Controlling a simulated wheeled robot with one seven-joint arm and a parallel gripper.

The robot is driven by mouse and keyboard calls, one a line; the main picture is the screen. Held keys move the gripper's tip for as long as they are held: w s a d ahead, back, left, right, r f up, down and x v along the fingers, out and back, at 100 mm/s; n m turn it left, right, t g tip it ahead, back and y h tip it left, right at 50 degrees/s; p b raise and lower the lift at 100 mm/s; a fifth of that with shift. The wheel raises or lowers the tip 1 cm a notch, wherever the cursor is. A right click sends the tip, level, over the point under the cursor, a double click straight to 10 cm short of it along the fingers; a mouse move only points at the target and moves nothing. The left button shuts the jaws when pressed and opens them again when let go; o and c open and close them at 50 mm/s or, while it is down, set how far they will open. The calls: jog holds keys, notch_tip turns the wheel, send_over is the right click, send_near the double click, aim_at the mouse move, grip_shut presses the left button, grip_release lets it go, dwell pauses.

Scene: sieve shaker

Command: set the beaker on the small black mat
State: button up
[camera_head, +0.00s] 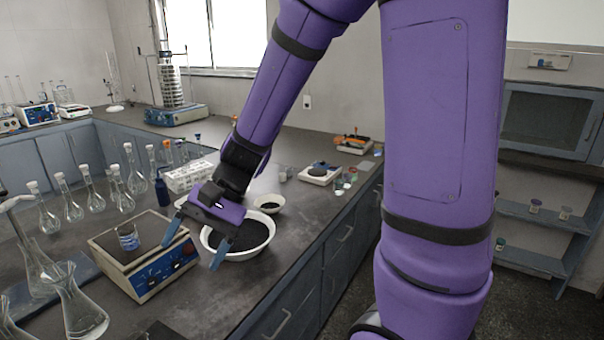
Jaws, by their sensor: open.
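A small clear glass beaker (127,237) with blue on its side stands upright on the dark square top of a balance (152,282) with a blue front, left of centre. My gripper (190,257) is open, its two blue fingers apart and pointing down. It hangs right of the beaker, apart from it in the picture, between the balance and a white bowl; nothing shows between the fingers. A dark flat patch (158,333) at the bottom edge, cut off by the frame, may be the small black mat; I cannot tell.
The white bowl (262,254) of black grains stands right of my gripper, a smaller bowl (270,204) behind it. A white rack (188,177) and a blue bottle (162,190) stand behind. Flasks (78,309) crowd the left. Bare counter (205,308) lies in front.

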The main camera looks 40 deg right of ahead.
jog(key=s+d+r+n+t+h, duration=0.6)
jog(key=s+d+r+h, duration=0.3)
jog(key=s+d+r, duration=0.2)
jog(key=shift+s+d+r+t, duration=0.3)
jog(key=shift+d+r+t, duration=0.3)
jog(key=shift+d+r, duration=0.4)
jog(key=shift+d+f, duration=0.1)
jog(key=shift+f, duration=0.05)
